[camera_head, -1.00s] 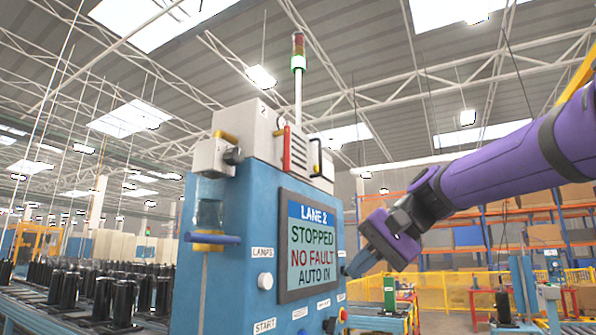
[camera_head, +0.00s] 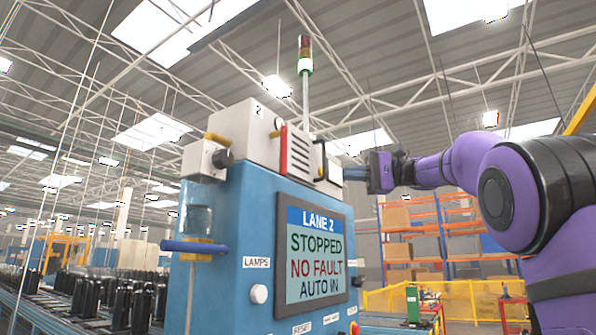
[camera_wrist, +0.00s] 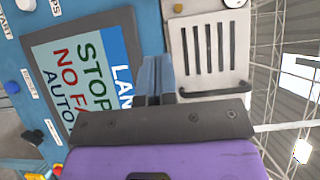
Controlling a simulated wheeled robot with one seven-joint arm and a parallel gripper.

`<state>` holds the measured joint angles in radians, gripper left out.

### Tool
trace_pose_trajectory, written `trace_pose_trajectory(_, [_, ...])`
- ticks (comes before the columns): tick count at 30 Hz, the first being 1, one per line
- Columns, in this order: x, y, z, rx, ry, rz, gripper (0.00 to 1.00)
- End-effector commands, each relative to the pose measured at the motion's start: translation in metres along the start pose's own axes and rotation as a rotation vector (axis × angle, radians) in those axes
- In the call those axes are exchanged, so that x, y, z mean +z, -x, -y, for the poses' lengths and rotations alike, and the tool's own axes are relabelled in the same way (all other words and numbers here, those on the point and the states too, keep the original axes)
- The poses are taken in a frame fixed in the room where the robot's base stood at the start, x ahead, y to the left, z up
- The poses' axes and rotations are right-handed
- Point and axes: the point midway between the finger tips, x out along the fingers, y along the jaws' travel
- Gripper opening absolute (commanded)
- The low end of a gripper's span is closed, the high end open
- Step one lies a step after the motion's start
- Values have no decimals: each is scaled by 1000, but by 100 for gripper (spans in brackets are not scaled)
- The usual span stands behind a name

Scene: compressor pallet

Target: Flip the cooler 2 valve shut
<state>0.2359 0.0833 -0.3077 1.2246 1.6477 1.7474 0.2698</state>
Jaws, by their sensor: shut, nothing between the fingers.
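A white cooler box (camera_head: 260,120) marked 2 sits on top of the blue cabinet (camera_head: 240,215). Its louvred front has a red upright bar (camera_head: 284,149) on the left and a black handle (camera_head: 321,160) on the right. A yellow lever (camera_head: 217,138) is at the box's left end. Below it, a blue lever (camera_head: 200,247) lies level across a yellow fitting. No label tells which is the cooler 2 valve. My gripper (camera_head: 347,172) is shut and empty, just right of the white box near the black handle. Its fingers (camera_wrist: 155,72) point at the cabinet front in the wrist view.
The lane screen (camera_head: 314,256) faces forward below the box, with labelled buttons under it. A signal tower (camera_head: 305,75) rises behind. Black parts (camera_head: 125,305) stand on a conveyor at left. Yellow fencing (camera_head: 470,293) and orange racks are at right, farther back.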

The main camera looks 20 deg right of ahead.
Motion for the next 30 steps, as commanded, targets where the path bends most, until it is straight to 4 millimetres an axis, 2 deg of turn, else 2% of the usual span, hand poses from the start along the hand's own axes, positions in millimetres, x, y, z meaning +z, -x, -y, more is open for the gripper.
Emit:
trace_pose_trajectory(11, [0, -7, 0, 2, -1, 1, 0])
trace_pose_trajectory(14, [1, -20, 0, 2, -1, 3, 0])
trace_pose_trajectory(28, [1, -105, -1, 2, -1, 1, 0])
trace_pose_trajectory(30, [11, -111, 0, 1, -1, 1, 0])
